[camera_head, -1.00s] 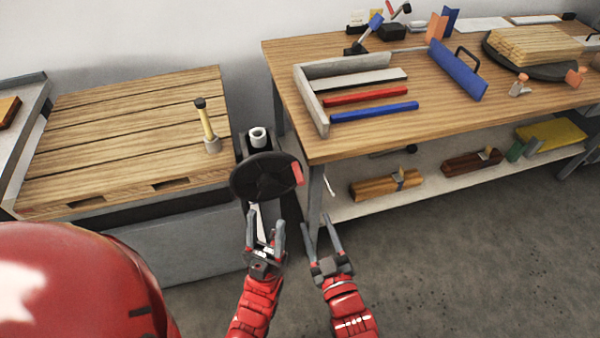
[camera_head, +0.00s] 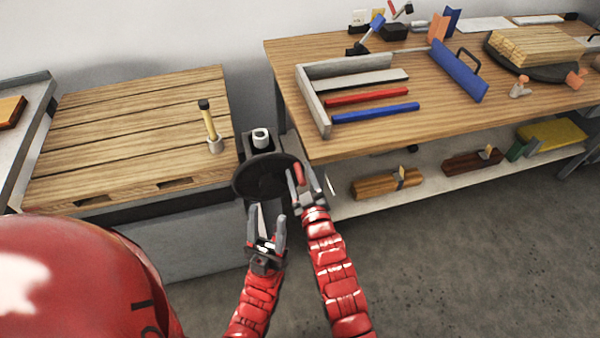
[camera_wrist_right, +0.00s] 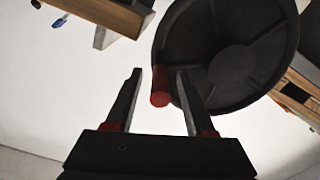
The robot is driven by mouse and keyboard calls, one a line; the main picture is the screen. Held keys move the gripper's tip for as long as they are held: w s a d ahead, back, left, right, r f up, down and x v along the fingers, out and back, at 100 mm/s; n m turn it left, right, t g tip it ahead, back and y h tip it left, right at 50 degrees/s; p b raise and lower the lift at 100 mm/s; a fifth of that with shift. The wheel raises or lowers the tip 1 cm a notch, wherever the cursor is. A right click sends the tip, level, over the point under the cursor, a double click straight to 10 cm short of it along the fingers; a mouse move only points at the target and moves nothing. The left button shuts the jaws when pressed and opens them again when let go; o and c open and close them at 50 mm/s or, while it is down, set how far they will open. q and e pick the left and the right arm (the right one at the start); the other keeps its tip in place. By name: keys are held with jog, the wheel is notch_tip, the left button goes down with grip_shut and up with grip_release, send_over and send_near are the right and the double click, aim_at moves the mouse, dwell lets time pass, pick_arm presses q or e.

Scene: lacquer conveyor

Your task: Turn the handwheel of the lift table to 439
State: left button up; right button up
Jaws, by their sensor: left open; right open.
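The dark handwheel (camera_head: 258,178) sits on a dark post between the slatted wooden table (camera_head: 130,130) and the workbench. Its red handle (camera_head: 298,172) is at the wheel's right side. My right gripper (camera_head: 303,178) is open at the handle. In the right wrist view, the red handle (camera_wrist_right: 160,90) stands between the two spread fingers of my right gripper (camera_wrist_right: 158,76), with a gap visible on the left. The wheel (camera_wrist_right: 230,45) fills the upper right there. My left gripper (camera_head: 266,218) is open and empty just below the wheel. No number readout is legible.
A yellow-stemmed piece with a black top (camera_head: 208,124) stands on the slatted table's right edge. A white cylinder (camera_head: 260,138) tops the post behind the wheel. The workbench (camera_head: 355,138) with tools and a lower shelf (camera_head: 345,207) is close on the right.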

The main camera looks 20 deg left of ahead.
grip_shut()
dwell(0.3)
dwell(1.2)
